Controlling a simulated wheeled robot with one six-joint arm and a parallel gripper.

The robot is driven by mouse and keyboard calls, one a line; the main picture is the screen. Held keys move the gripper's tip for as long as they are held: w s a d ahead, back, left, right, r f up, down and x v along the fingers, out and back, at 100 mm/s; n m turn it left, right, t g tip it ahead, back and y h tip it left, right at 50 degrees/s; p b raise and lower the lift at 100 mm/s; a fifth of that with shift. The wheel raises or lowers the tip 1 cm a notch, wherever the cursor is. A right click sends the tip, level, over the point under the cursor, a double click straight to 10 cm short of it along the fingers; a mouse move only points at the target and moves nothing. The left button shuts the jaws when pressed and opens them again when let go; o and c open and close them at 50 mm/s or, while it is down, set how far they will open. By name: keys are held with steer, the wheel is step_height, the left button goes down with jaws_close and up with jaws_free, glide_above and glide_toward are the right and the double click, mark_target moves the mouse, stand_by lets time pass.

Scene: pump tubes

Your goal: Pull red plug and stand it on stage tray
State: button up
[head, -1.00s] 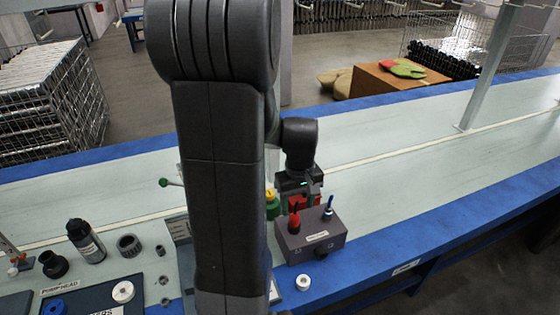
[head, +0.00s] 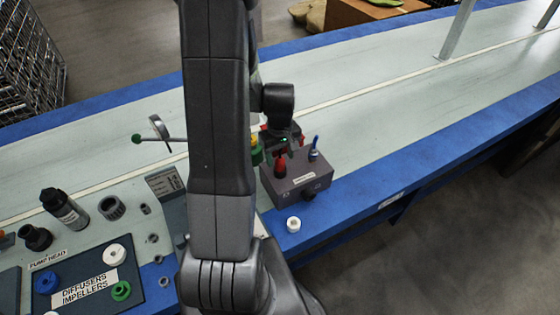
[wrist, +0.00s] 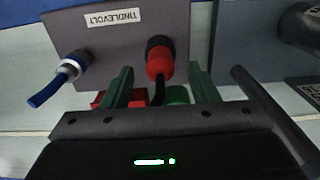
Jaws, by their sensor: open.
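The red plug (head: 280,168) stands in the top of a grey box (head: 298,184). In the wrist view the red plug (wrist: 159,62) has a black collar and a black lead, and it lies between and beyond the two green fingertips. My gripper (wrist: 160,82) is open, one finger on each side of the plug's line, with gaps showing. In the head view my gripper (head: 283,143) is just behind the plug, partly hidden by my arm. I cannot make out a tray marked as the stage tray.
A blue plug (head: 314,150) stands beside the red one on the box. A white ring (head: 293,224) lies in front of the box. A dark mat (head: 75,282) with pump parts and a black bottle (head: 63,208) are at left. The bench is clear to the right.

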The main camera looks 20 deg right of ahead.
mark_target(280, 158)
steer(key=shift+f, duration=1.65)
steer(key=shift+c, duration=0.2)
jaws_close()
steer(key=shift+r+p, duration=0.4)
steer(key=shift+r, duration=0.35)
steer(key=shift+r+p, duration=1.3)
steer(key=shift+r, duration=0.7)
